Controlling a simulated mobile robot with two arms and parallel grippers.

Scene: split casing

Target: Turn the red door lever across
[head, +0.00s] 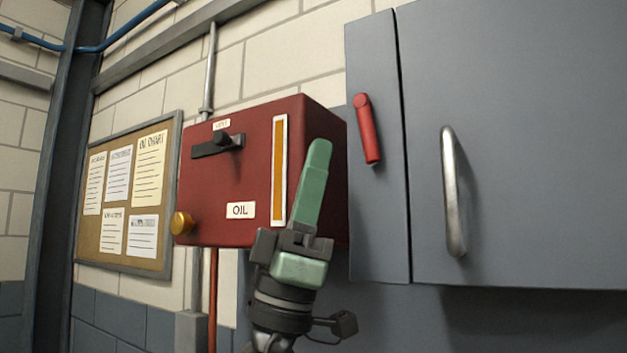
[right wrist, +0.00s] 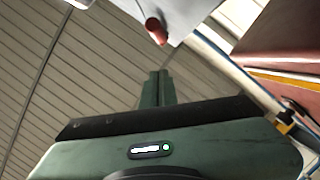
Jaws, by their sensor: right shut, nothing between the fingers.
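The red door lever (head: 367,130) is on the narrow grey panel left of the large grey door. It hangs almost straight down from its pivot at the top, its lower end tilted slightly right. My right gripper (head: 318,152) points upward in front of the red oil box, left of the lever and apart from it. Its green fingers are together and empty. In the right wrist view the lever (right wrist: 155,30) shows beyond the closed fingertips (right wrist: 156,76), with a gap between them. My left gripper is not in view.
The red oil box (head: 220,180) with a black handle and amber knob (head: 182,223) stands close left of the lever. A silver door handle (head: 452,190) sticks out on the grey door (head: 540,120) to the right. A notice board (head: 120,258) hangs far left.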

